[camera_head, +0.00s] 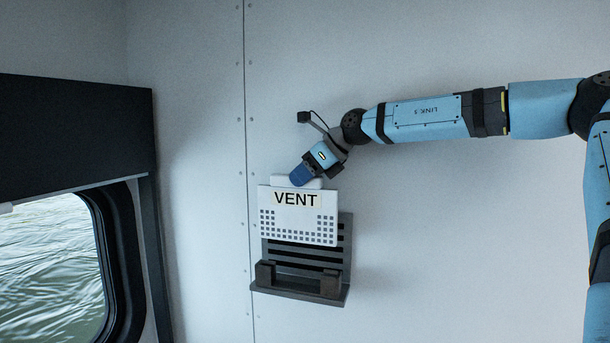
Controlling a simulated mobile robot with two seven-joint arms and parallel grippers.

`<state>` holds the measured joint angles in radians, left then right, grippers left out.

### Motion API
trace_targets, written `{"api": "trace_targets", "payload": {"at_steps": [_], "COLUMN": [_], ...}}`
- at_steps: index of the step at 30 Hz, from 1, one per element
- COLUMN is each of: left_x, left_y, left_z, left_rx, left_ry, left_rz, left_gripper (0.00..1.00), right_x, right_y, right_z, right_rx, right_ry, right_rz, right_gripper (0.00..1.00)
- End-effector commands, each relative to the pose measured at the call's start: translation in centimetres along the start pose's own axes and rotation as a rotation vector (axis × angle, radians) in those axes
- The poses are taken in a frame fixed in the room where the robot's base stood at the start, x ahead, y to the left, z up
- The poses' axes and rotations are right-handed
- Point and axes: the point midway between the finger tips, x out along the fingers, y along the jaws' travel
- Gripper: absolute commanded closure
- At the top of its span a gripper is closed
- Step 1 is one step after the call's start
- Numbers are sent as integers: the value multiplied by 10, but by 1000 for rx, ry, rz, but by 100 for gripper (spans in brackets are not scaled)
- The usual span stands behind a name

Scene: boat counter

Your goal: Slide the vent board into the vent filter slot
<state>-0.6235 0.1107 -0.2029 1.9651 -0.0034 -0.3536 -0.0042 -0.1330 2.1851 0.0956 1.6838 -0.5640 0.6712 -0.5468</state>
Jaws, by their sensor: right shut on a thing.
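The vent board (298,224) is a white panel with a "VENT" label and rows of small square holes. My right gripper (305,177) is shut on the tab at its top edge and holds it upright, slightly tilted. The vent filter slot (299,288) is a dark grey wall bracket with a slatted back, a bottom ledge and two raised blocks at the front. The board is in front of the upper slats, its lower edge above the blocks. I cannot tell whether it touches the slats. My left gripper is not in view.
The bracket is on a pale wall with a riveted vertical seam (246,120) near its left side. A dark-framed window (122,260) with water outside is at the left, under a black panel (70,130). The wall right of the bracket is clear.

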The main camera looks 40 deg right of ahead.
Motion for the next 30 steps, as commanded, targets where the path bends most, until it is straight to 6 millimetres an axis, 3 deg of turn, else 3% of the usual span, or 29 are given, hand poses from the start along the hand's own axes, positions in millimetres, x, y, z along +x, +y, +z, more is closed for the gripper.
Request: {"api": "trace_targets", "payload": {"at_steps": [11,30], "left_x": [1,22], "left_y": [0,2], "left_z": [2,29], "left_rx": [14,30], "left_ry": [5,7], "left_rz": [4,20], "left_gripper": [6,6], "right_x": [1,35], "right_y": [0,-1], "right_z": [-1,-40], "right_rx": [0,0], "right_ry": [-3,-3], "right_rz": [-2,-3], "right_gripper": [100,100]}}
